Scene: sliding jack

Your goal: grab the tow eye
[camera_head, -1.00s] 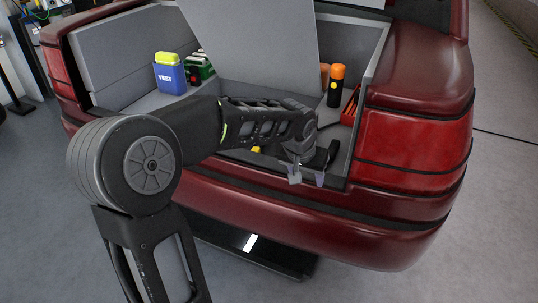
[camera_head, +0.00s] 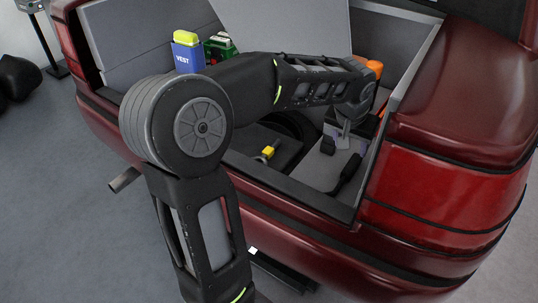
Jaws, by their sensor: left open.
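My left gripper (camera_head: 341,139) is open, pointing down into the right part of the car's open trunk. A small yellow piece with a thin metal part (camera_head: 267,152) lies in the dark well left of the gripper. I cannot tell for certain which thing is the tow eye; it may be behind my arm or fingers. My right gripper is not in view.
An orange-topped item (camera_head: 374,67) is behind the gripper. A raised grey panel (camera_head: 290,25) stands at the back.

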